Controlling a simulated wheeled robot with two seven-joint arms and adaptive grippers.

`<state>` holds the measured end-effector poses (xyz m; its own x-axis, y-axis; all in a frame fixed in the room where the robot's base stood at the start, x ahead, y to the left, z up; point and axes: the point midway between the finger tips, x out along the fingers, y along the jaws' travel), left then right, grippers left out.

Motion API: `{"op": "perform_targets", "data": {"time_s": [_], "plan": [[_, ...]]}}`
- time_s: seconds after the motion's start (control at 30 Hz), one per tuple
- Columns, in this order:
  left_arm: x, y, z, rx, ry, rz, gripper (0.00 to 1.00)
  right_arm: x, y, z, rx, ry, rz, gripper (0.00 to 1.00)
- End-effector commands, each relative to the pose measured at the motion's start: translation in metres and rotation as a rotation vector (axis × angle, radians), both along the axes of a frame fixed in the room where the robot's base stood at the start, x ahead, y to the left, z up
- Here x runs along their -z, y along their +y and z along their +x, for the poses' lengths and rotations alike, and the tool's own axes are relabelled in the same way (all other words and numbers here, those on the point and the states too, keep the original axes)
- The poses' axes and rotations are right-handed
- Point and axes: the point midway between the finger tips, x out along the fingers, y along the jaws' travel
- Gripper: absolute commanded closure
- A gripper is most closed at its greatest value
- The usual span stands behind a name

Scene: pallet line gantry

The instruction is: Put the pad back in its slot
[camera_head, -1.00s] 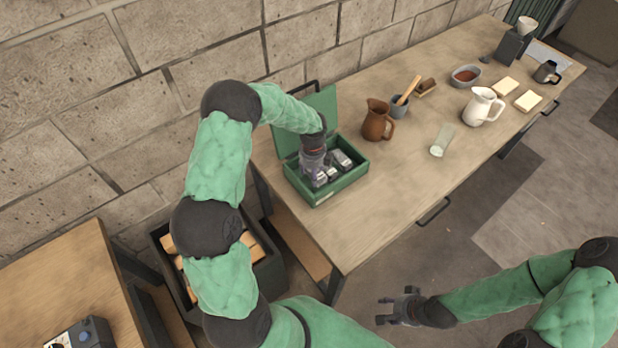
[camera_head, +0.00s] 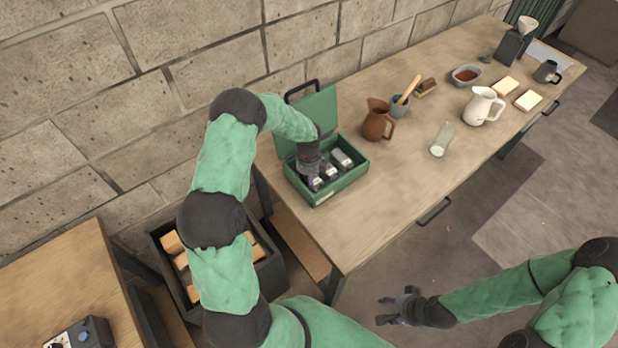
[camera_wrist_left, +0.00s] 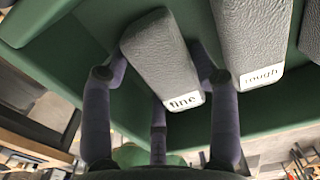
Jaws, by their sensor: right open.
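A grey pad marked "fine" (camera_wrist_left: 165,62) lies in the green case (camera_head: 342,190) and fills the middle of the left wrist view. The fingers of my left gripper (camera_wrist_left: 160,78) stand on both sides of it; I cannot tell whether they press on it. The pad lies at a slant beside a grey pad marked "rough" (camera_wrist_left: 252,40). A third grey pad (camera_head: 342,160) sits at the case's right side. What lies under the fine pad is hidden. My right gripper (camera_head: 386,311) is open and empty, low over the floor, apart from the table.
The case's lid (camera_head: 312,115) stands open at the back.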

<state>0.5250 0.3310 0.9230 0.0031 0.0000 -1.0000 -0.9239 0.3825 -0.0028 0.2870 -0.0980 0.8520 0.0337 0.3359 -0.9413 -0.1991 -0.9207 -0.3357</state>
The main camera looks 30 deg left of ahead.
Motion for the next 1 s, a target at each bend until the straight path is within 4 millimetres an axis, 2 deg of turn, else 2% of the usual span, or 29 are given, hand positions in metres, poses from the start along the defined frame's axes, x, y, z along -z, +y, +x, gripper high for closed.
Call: {"op": "perform_targets", "data": {"time_s": [0.37, 0.53, 1.0], "plan": [[0.0, 0.0, 0.0, 0.0, 0.0, 0.0, 0.19, -0.001, 0.0, 0.0, 0.0, 0.0, 0.0, 0.51], [-0.011, 0.0, 0.0, 0.0, -0.001, 0.001, 0.19, -0.003, 0.0, 0.0, 0.0, 0.0, 0.0, 0.51], [-0.098, 0.0, 0.0, 0.0, -0.003, 0.001, 0.19, -0.007, 0.0, 0.0, 0.0, 0.0, 0.0, 0.51]]}}
